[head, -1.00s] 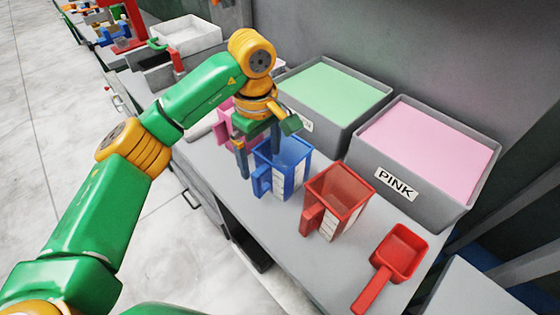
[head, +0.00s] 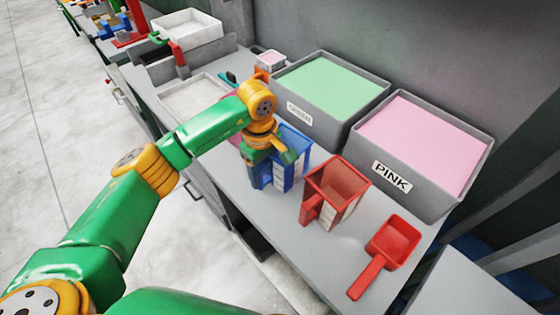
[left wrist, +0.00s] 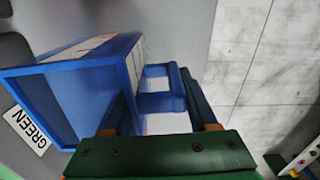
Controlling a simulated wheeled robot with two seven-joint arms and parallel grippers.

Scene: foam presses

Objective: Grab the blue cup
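The blue cup (head: 296,168) stands upright on the grey counter, between the red cup and my left arm. It has a square rim, a white scale strip and a blue handle. My left gripper (head: 271,164) is at its handle side, partly covering it. In the left wrist view, the blue cup (left wrist: 88,85) fills the left, and its handle (left wrist: 163,92) lies between the spread fingers of my left gripper (left wrist: 158,108). The fingers look apart, with no clear grip on the handle. My right gripper is not in view.
A red cup (head: 338,190) stands close right of the blue cup, with a red scoop (head: 393,241) farther right. Grey bins of green (head: 322,60) and pink (head: 391,178) material stand behind. A pink item (head: 233,97) is mostly hidden by my arm. The counter's front edge is near.

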